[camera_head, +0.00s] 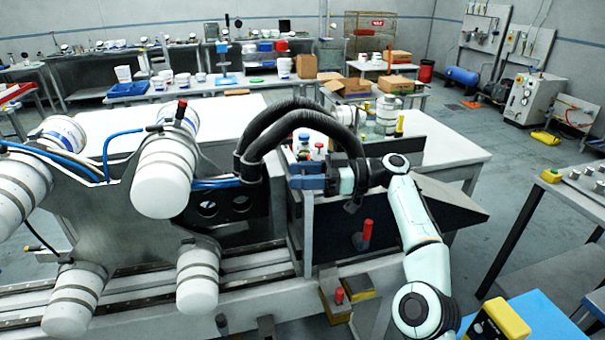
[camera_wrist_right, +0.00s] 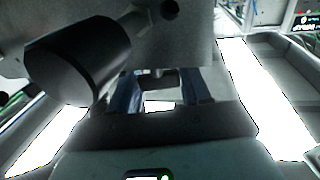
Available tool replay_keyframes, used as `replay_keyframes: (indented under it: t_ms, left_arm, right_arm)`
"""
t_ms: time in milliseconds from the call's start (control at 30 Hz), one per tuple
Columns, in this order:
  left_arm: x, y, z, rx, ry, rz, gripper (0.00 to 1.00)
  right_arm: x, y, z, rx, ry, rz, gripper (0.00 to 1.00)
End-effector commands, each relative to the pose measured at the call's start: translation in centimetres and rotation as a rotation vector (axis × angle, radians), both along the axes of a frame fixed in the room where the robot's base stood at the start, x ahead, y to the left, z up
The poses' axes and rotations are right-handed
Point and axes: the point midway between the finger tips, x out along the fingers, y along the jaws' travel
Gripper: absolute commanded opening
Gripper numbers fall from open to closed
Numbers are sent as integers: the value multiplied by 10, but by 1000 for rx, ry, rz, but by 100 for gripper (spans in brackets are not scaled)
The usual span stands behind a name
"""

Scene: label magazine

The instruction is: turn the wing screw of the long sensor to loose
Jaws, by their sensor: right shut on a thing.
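My right gripper (camera_head: 308,182) reaches in from the right, its blue fingers pointing left at the metal plate beside the black hoses. In the right wrist view its two blue fingers (camera_wrist_right: 161,92) stand on either side of a small dark part (camera_wrist_right: 158,78), shut on it. This part sits where the wing screw would be, but its wings cannot be made out. A thick dark cylinder (camera_wrist_right: 80,58) is close by at the upper left; I cannot tell whether it belongs to the long sensor. In the head view the gripped part is hidden. My left gripper is not in view.
Black corrugated hoses (camera_head: 290,112) arch just above the gripper. A holder with white rolls (camera_head: 160,180) stands at the left. A dark sloped panel (camera_head: 450,198) lies behind the arm.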

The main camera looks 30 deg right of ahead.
Motion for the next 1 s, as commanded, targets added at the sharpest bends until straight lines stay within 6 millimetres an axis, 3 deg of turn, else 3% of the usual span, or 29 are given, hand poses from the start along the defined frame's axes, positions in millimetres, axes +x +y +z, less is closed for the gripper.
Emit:
replay_keyframes:
  t_ms: [33,67,100,133,533,1000]
  left_arm:
    - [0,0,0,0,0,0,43]
    - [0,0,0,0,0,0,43]
    - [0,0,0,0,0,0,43]
    - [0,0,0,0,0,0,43]
    - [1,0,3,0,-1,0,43]
    - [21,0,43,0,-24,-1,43]
  right_arm:
    - [0,0,2,2,-4,0,17]
    - [0,0,2,2,-4,0,51]
    - [0,0,2,3,-4,0,64]
    - [0,0,2,2,-3,0,68]
    - [-3,-9,1,1,0,-3,68]
    - [-43,-96,5,2,-3,-5,68]
